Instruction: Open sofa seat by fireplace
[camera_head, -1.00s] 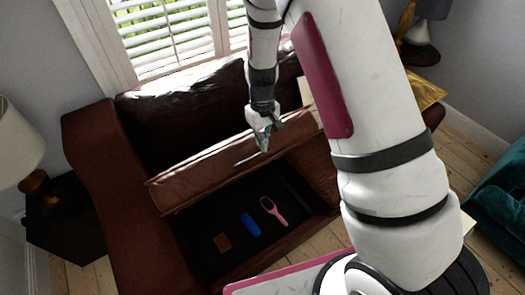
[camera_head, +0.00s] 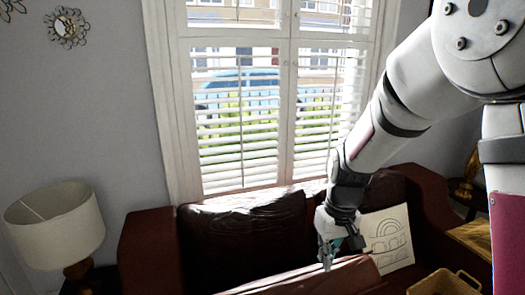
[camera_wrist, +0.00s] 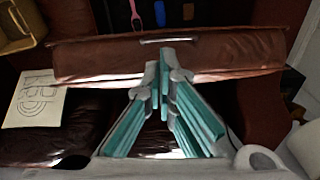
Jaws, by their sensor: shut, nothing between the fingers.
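The dark brown leather sofa (camera_head: 150,245) stands under the window. Its seat (camera_head: 350,276) is tilted up, with its upper edge showing at the bottom of the head view. The raised seat (camera_wrist: 100,62) also shows in the wrist view, with a metal handle (camera_wrist: 168,41) along its edge. Beyond it is the dark storage space, holding a pink brush (camera_wrist: 136,12), a blue item (camera_wrist: 160,12) and a brown item (camera_wrist: 186,10). My gripper (camera_head: 327,262) is shut and empty at the raised seat, its fingertips (camera_wrist: 164,70) over the leather; contact is unclear. The fireplace is not visible.
A cushion with a rainbow drawing (camera_head: 388,240) leans on the sofa's right side. A wicker basket (camera_head: 445,283) is at the lower right. A lamp (camera_head: 55,225) stands left of the sofa. The shuttered window (camera_head: 240,120) is behind.

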